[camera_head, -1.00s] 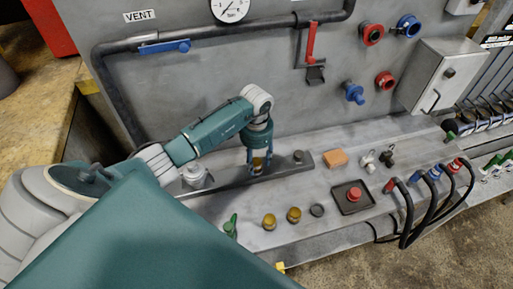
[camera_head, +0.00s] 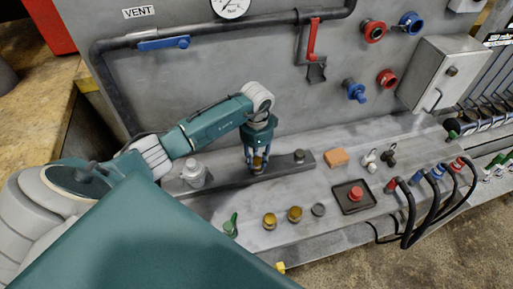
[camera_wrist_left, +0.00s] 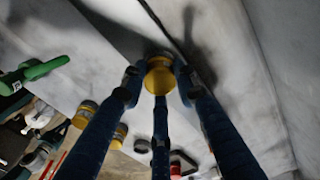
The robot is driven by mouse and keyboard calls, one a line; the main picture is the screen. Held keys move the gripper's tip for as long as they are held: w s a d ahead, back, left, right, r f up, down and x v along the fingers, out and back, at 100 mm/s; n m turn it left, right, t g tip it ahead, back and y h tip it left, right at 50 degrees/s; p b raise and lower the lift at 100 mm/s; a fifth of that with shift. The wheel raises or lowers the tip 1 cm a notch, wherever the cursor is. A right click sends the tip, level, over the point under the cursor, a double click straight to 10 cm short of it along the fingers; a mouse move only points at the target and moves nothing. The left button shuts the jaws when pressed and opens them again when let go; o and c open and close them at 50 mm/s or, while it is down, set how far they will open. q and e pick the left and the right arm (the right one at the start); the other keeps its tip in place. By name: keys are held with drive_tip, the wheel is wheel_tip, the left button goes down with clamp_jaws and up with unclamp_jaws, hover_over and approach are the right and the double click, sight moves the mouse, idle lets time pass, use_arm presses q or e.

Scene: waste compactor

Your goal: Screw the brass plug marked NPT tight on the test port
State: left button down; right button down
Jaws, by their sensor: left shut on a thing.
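My left gripper (camera_head: 257,160) points down over the dark bar on the bench. Its blue fingers are closed around a brass plug (camera_head: 257,163), which also shows between the fingers in the left wrist view (camera_wrist_left: 159,76). The plug is at the bar, where the test port seems to be; the port is hidden under it, and I cannot tell how far the plug is seated. Its marking is not readable. Two more brass plugs stand on the bench, one on the left (camera_head: 269,221) and one on the right (camera_head: 295,214). My right gripper is not in view.
The dark bar (camera_head: 225,178) carries a grey fitting (camera_head: 193,172) at its left and a dark knob (camera_head: 299,156) at its right.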

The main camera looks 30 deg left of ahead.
use_arm(q)
drive_tip(key=m+b, duration=0.1)
drive_tip(key=m, duration=0.2)
drive_tip(key=shift+f, duration=0.1)
drive_tip(key=shift+m, duration=1.1)
drive_tip(key=shift+b, duration=0.35)
drive_tip(key=m+b, duration=0.1)
drive_tip(key=m, duration=0.2)
drive_tip(key=shift+m+b, duration=0.35)
drive_tip(key=shift+m, duration=0.75)
